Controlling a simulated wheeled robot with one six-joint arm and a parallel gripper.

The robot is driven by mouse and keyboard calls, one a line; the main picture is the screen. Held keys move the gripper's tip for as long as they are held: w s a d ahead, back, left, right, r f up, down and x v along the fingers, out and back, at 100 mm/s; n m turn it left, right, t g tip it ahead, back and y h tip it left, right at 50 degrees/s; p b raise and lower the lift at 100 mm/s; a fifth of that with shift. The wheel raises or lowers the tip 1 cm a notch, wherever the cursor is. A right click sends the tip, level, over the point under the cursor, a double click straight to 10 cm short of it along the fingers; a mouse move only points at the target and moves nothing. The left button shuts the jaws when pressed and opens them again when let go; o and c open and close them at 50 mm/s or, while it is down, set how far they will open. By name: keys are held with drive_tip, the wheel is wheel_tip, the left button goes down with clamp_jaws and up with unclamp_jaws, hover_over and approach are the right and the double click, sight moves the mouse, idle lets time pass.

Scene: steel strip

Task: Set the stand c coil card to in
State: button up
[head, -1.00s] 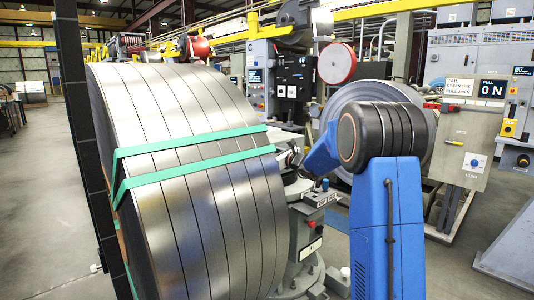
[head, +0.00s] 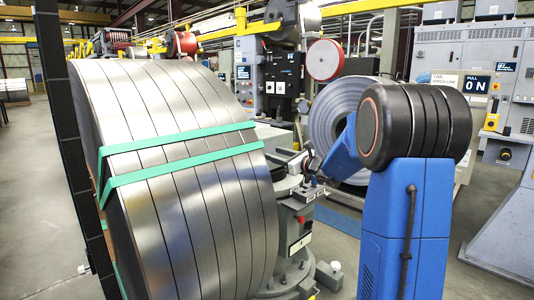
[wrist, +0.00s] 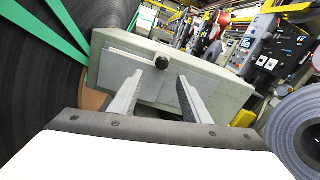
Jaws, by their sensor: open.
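My gripper (wrist: 160,76) is open and empty in the wrist view, its two fingers pointing at a pale grey box (wrist: 215,62). A flat lighter plate with a round black knob (wrist: 162,63) is on the box's near face. The knob shows between and beyond the fingertips; I cannot tell the distance, and no contact shows. I cannot pick out the stand C coil card for certain.
A large slit steel coil (head: 175,175) with green straps fills the left of the head view, close to my arm. Another coil (head: 338,125) stands behind my arm. Open floor (head: 25,200) shows at far left.

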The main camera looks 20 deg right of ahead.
drive_tip(key=v, duration=0.4)
drive_tip(key=shift+s, duration=0.2)
drive_tip(key=shift+d, duration=0.1)
